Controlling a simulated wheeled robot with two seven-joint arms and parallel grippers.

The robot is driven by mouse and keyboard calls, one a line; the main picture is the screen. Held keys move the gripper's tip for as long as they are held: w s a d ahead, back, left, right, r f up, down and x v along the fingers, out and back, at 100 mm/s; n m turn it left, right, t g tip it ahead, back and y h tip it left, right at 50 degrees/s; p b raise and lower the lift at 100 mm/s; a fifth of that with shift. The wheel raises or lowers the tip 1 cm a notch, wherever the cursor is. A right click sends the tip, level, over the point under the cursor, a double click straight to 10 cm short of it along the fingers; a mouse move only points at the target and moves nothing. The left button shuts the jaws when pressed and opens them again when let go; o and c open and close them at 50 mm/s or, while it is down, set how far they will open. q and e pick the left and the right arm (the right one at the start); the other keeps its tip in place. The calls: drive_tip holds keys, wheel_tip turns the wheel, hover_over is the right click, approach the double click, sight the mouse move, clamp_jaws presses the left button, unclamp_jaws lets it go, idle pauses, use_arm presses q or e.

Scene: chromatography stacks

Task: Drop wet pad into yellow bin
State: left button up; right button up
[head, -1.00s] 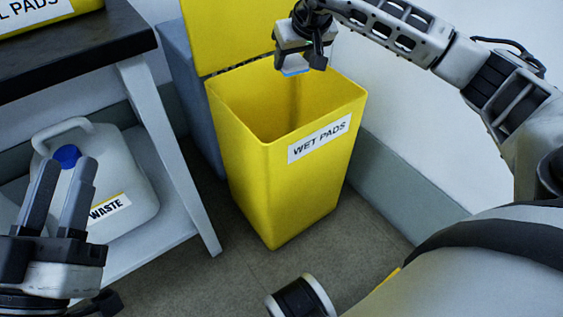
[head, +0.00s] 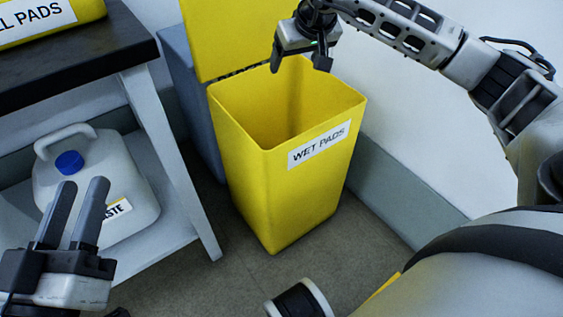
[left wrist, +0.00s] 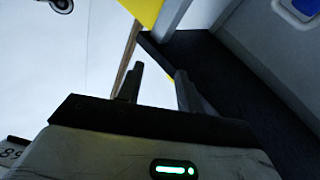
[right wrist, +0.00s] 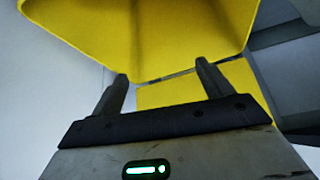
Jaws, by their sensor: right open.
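The yellow bin (head: 290,195), labelled WET PADS, stands on the floor with its yellow lid (head: 228,38) raised at the back. My right gripper (head: 298,68) is over the back of the bin's mouth, open and empty, its fingers apart. In the right wrist view, its fingers (right wrist: 162,70) show against the yellow of the bin with nothing between them. The wet pad is not visible in any view now; the bottom of the bin is hidden. My left gripper (head: 83,183) is at the lower left, open and empty, in front of the shelf.
A white waste jug (head: 100,190) with a blue cap sits on the low shelf at the left. A dark bench top (head: 80,65) above it carries another yellow container (head: 45,20). A grey bin (head: 190,95) stands behind the yellow bin. The wall is close on the right.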

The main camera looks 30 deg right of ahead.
use_arm(q)
drive_tip(key=shift+s+d+f+n+g+y+p, duration=0.1)
drive_tip(key=shift+s+f+n+g+y+p, duration=0.25)
drive_tip(key=shift+f+g+p, duration=0.35)
drive_tip(key=shift+s+d+f+n+g+y+p, duration=0.1)
drive_tip(key=shift+s+f+n+g+y+p, duration=0.3)
drive_tip(key=shift+f+p, duration=0.35)
drive_tip(key=shift+s+f+n+g+y+p, duration=0.15)
drive_tip(key=shift+s+f+n+g+p, duration=0.15)
drive_tip(key=shift+f+g+p, duration=0.45)
use_arm(e)
drive_tip(key=d+v, duration=0.1)
drive_tip(key=v, duration=1.2)
drive_tip(key=shift+a+r, duration=0.2)
drive_tip(key=shift+a, duration=0.25)
